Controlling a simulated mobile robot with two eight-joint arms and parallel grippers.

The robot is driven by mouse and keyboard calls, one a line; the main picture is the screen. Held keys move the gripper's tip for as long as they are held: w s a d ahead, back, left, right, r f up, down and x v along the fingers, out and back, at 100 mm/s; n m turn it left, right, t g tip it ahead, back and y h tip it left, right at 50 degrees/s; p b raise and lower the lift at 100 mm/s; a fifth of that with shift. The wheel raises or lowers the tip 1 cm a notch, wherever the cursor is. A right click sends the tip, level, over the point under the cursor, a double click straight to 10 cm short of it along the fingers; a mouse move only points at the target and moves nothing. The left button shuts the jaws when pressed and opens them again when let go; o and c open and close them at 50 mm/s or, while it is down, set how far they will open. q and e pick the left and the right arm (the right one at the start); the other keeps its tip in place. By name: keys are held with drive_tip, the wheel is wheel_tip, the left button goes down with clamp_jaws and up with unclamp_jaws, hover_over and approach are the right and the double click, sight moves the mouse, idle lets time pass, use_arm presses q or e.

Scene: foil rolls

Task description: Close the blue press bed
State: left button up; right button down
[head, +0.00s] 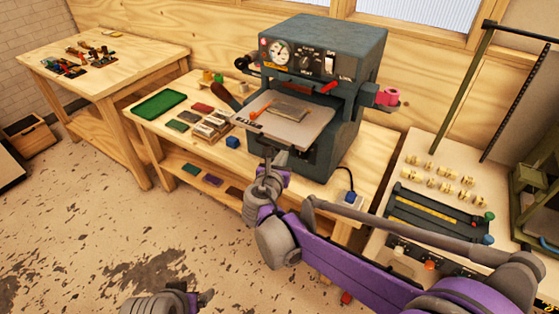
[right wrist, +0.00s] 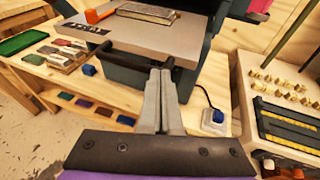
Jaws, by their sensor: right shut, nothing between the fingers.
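The blue-grey press (head: 325,50) stands on the wooden bench against the wall. Its bed (head: 310,132), a flat grey plate, sticks out from the front with a flat block and an orange piece on it. In the right wrist view the bed (right wrist: 180,40) has a dark handle bar (right wrist: 128,56) along its front edge. My right gripper (head: 268,155) is shut and empty at the bed's front edge. In the right wrist view its fingertips (right wrist: 161,74) overlap the bar; I cannot tell whether they touch. My left gripper (head: 203,298) is at the bottom edge, away from the press, its jaws unclear.
A green tray (head: 158,105), several small blocks and a blue cube (head: 232,142) lie on the bench left of the bed. A pink roll (head: 388,96) sits at the press's right side. A second table (head: 100,60) stands at left.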

sight(316, 120)
drive_tip(key=w+d, duration=0.4)
drive_tip(key=w, duration=0.1)
drive_tip(key=w+d, duration=0.4)
drive_tip(key=w, duration=0.2)
drive_tip(key=w+d+b, duration=0.1)
drive_tip(key=w+d, duration=0.3)
drive_tip(key=w, duration=0.1)
drive_tip(key=shift+w+d, duration=0.1)
drive_tip(key=shift+w, duration=0.2)
drive_tip(key=shift+w+d, duration=0.1)
use_arm(q)
drive_tip(key=shift+s+f, duration=0.5)
drive_tip(key=shift+f, duration=0.4)
use_arm(e)
drive_tip(key=shift+r, duration=0.15)
